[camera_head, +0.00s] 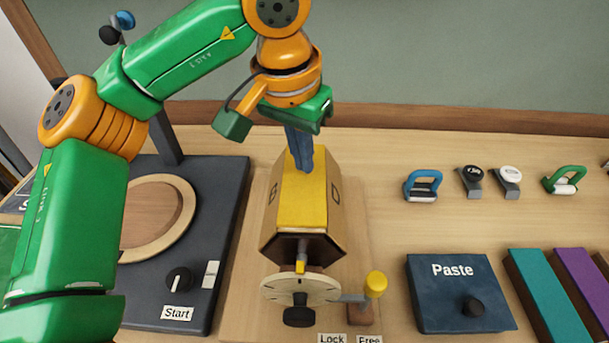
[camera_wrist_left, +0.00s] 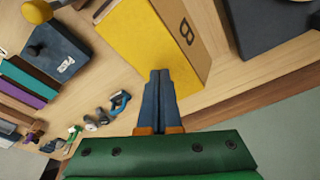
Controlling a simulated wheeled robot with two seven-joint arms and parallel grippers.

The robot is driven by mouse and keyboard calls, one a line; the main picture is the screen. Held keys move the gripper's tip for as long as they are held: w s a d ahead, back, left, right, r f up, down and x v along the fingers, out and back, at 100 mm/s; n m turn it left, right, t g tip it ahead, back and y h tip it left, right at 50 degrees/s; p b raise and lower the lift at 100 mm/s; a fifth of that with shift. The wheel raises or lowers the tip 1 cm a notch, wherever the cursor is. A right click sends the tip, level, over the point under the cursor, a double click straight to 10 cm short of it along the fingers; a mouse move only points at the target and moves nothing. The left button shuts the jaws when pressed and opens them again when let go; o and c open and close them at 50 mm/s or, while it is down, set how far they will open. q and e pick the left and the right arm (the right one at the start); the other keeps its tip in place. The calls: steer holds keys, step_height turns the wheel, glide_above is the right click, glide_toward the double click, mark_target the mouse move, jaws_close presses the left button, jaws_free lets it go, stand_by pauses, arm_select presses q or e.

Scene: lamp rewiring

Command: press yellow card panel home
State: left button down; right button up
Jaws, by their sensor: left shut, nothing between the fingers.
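The yellow card panel (camera_head: 303,202) lies on the top face of a brown card lamp body with several sides, marked with letters such as B. The body sits over a wooden base, behind a round pale dial (camera_head: 300,288) with a yellow-knobbed crank (camera_head: 375,284). My left gripper (camera_head: 305,168) is shut and empty, its blue fingers pointing down at the far end of the panel. In the left wrist view the fingertips (camera_wrist_left: 160,74) overlap the edge of the yellow panel (camera_wrist_left: 140,45); I cannot tell whether they touch. My right gripper is not in view.
A dark machine with a round wooden plate (camera_head: 155,215) and a Start knob stands left. A blue Paste box (camera_head: 460,292) and teal (camera_head: 548,290) and purple blocks are at right. Blue (camera_head: 422,185) and green (camera_head: 565,179) handled tools lie behind them. Lock and Free labels sit in front.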

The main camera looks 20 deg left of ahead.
mark_target(303, 179)
arm_select(q)
steer(key=shift+f+b, duration=0.6)
steer(key=shift+f, duration=0.45)
stand_by(1.0)
step_height(303, 179, up, 8)
steer(key=p, duration=0.8)
steer(key=shift+f, duration=0.4)
